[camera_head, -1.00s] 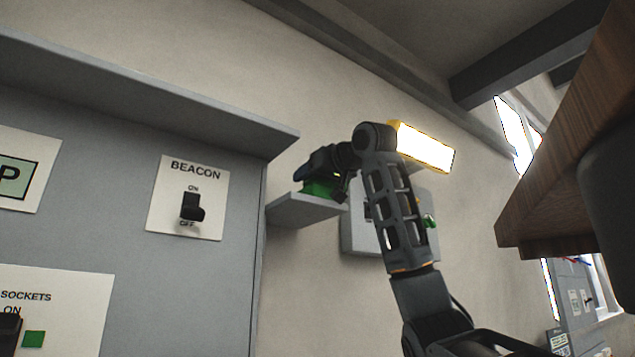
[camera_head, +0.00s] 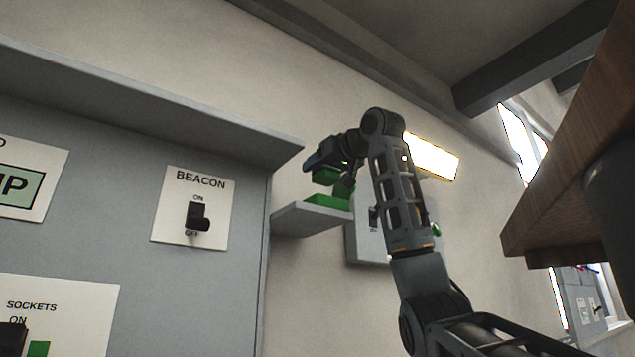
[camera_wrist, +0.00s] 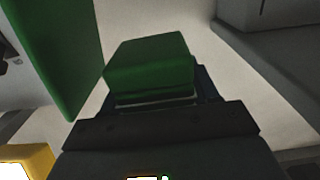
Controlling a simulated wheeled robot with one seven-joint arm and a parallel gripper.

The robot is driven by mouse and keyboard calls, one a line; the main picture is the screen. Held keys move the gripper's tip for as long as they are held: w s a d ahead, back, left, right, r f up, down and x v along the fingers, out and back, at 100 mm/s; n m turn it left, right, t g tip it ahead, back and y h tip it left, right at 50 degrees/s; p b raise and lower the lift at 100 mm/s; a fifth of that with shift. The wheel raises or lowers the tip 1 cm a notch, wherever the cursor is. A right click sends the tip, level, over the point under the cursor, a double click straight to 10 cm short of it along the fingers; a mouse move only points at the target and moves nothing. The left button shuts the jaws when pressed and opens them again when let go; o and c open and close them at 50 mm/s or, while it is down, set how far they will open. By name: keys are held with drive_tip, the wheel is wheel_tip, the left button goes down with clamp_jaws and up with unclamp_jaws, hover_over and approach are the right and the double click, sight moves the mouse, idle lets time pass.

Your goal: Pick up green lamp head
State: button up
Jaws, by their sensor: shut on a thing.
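The green lamp head (camera_head: 326,176) is a small green block held at the end of my gripper (camera_head: 322,164), just above a small grey shelf (camera_head: 300,219). In the wrist view the lamp head (camera_wrist: 150,62) sits against the dark jaws of my gripper (camera_wrist: 160,105), which is shut on it. Its far side is hidden. A flat green piece (camera_head: 326,202) lies on the shelf below, with a gap under the held block. A large green surface (camera_wrist: 55,45) fills the left of the wrist view.
A grey cabinet (camera_head: 120,160) with a BEACON switch (camera_head: 198,217) stands left of the shelf, its top ledge (camera_head: 150,105) jutting out close to my gripper. A grey wall box (camera_head: 368,240) is behind my arm. A wooden edge (camera_head: 560,190) hangs at the right.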

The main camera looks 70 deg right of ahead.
drive_tip(key=s+r, duration=0.6)
drive_tip(key=s, duration=0.4)
drive_tip(key=shift+s+a, duration=0.2)
drive_tip(key=shift+s, duration=0.1)
